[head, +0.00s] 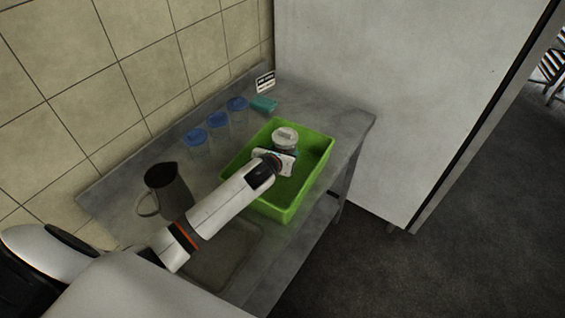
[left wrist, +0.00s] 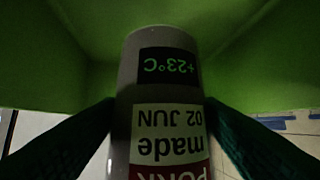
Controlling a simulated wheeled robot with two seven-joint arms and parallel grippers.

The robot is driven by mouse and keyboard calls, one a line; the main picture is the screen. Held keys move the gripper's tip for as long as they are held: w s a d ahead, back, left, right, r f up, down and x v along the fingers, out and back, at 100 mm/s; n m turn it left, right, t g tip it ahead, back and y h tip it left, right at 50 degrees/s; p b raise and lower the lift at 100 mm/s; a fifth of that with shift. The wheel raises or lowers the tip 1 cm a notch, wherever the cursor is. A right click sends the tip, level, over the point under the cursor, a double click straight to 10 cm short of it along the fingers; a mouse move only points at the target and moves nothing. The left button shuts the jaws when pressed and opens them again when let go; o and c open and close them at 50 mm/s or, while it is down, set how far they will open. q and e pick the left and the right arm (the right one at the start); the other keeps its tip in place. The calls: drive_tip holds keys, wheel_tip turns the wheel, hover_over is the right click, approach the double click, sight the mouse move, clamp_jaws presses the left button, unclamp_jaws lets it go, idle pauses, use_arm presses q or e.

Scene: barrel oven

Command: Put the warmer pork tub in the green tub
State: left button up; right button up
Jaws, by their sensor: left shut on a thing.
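The green tub (head: 316,160) is a bright green open rectangular bin on the metal table. My left gripper (head: 284,150) reaches over it and is shut on the pork tub (head: 285,136), a small pale container with a whitish lid. In the left wrist view, the pork tub (left wrist: 165,88) sits between my two dark fingers, its label upside down: "+23°C", "made 02 JUN" and "PORK". Green walls surround it there. The pork tub is within the outline of the green tub; I cannot tell whether its base touches the floor. My right gripper is not in view.
Several blue-lidded clear containers (head: 218,121) stand along the tiled wall, with a teal block (head: 264,104) and a small sign (head: 265,82) behind. A dark jug (head: 167,188) stands at the left. A flat tray (head: 225,258) lies at the front. A large pale panel borders the table's right.

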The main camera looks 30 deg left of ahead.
use_arm(q)
drive_tip(key=shift+f, duration=0.25)
wheel_tip(320, 180, down, 3)
drive_tip(key=shift+f, duration=0.2)
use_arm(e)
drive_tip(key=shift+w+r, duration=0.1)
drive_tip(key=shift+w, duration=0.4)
use_arm(q)
drive_tip(key=o, duration=1.4)
drive_tip(key=shift+f, duration=0.15)
drive_tip(key=shift+c, duration=0.2)
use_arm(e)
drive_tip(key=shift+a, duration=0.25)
